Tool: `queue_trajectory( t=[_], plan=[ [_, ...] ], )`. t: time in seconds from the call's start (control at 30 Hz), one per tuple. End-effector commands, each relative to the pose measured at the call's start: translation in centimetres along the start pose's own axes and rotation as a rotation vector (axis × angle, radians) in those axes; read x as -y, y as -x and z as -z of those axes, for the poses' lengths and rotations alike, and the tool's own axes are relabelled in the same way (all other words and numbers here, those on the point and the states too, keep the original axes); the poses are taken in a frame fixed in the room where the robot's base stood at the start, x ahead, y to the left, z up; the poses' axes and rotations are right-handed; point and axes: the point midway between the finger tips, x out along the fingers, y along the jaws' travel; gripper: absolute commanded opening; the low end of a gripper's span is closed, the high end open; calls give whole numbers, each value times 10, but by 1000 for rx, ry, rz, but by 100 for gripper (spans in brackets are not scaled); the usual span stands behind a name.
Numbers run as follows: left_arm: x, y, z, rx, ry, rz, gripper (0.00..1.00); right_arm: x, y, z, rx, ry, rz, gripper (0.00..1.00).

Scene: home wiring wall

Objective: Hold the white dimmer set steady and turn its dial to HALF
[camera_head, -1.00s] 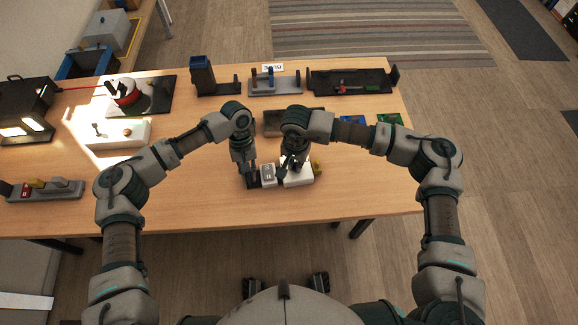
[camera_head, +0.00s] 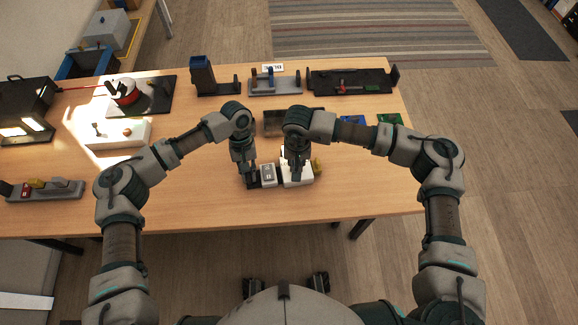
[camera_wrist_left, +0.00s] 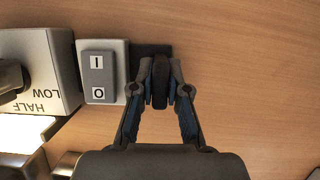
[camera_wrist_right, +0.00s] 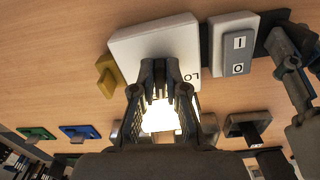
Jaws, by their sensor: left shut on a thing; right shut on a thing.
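The white dimmer set lies near the table's front middle. Its white dial box (camera_head: 307,176) stands beside a grey rocker switch (camera_head: 268,174) marked I and O; both show in the left wrist view as box (camera_wrist_left: 62,65) and switch (camera_wrist_left: 98,72). HALF and LOW are printed on the box. My left gripper (camera_head: 252,182) is shut on the dark upright grip (camera_wrist_left: 160,82) at the set's switch end. My right gripper (camera_head: 296,179) is shut on the dial, over the box (camera_wrist_right: 135,45). The fingers mostly hide the dial, so its setting cannot be read.
A yellow piece (camera_head: 317,164) sticks out from the box's far end. A white box (camera_head: 118,133) stands left. The table's front strip is clear.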

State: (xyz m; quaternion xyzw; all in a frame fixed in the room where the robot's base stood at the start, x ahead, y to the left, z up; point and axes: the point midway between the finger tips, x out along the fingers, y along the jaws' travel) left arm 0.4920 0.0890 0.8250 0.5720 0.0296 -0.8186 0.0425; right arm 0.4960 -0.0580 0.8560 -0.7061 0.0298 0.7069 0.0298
Motion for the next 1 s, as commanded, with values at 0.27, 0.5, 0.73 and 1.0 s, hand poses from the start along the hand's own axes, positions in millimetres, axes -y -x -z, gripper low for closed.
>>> queue_trajectory(
  t=[0.27, 0.5, 0.73, 1.0],
  plan=[
    [0, 0, 0, 0, 0, 0, 0, -1, 0, 0, 0, 38, -1, 0],
    [0, 0, 0, 0, 0, 0, 0, -2, 0, 0, 0, 135, -1, 42],
    [0, 0, 0, 0, 0, 0, 0, -2, 0, 0, 0, 134, 0, 42],
    [0, 0, 0, 0, 0, 0, 0, -1, 26, 1, -3, 133, 1, 42]
  ],
)
